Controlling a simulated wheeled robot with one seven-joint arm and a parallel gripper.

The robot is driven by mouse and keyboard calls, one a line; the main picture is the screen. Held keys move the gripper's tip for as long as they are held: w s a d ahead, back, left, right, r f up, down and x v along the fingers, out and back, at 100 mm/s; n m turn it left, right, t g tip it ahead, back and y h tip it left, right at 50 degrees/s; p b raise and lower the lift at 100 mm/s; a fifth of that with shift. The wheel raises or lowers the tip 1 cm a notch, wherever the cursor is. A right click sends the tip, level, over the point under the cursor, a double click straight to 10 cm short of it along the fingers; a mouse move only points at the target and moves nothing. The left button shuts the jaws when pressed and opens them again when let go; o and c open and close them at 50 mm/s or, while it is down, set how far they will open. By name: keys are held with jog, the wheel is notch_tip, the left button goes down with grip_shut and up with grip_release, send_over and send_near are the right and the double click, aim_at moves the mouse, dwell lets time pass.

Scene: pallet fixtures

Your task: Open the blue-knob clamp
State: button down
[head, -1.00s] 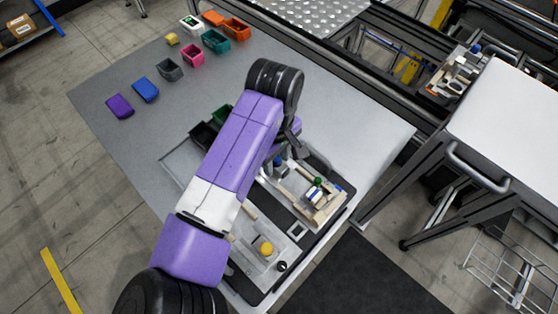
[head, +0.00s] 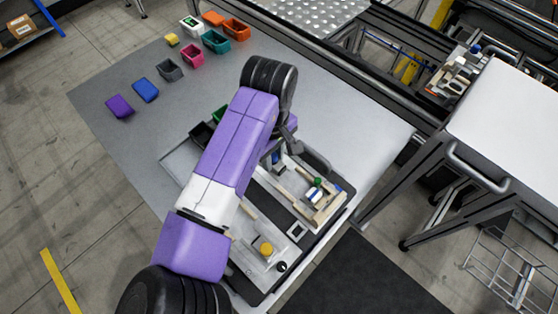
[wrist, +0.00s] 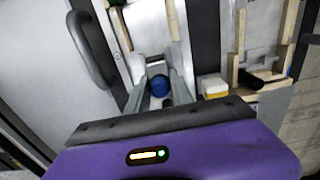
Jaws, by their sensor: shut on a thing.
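The blue knob (wrist: 160,86) shows in the middle of the wrist view, on a clamp standing on a pale fixture strip. My gripper (wrist: 158,83) has one grey finger on each side of the knob and is shut on it. The clamp's lower parts are hidden by the fingers and the knob. In the head view my gripper (head: 277,156) is over the far part of the fixture tray (head: 267,297), partly hidden behind my purple arm.
A wooden fixture (head: 329,207) with a green knob (head: 317,182) lies right of my gripper. A yellow knob (head: 266,249) sits nearer. Several coloured bins, including a teal one (head: 216,42), stand at the table's far left. The grey table (head: 345,125) is clear beyond the tray.

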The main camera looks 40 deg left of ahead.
jog(key=shift+a, duration=0.95)
jog(key=c, duration=1.3)
grip_release()
notch_tip(320, 180, up, 6)
jog(key=p, duration=0.5)
jog(key=shift+f+p, duration=0.25)
jog(key=shift+p, duration=0.1)
jog(key=shift+r+p, duration=0.5)
jog(key=shift+r, duration=0.75)
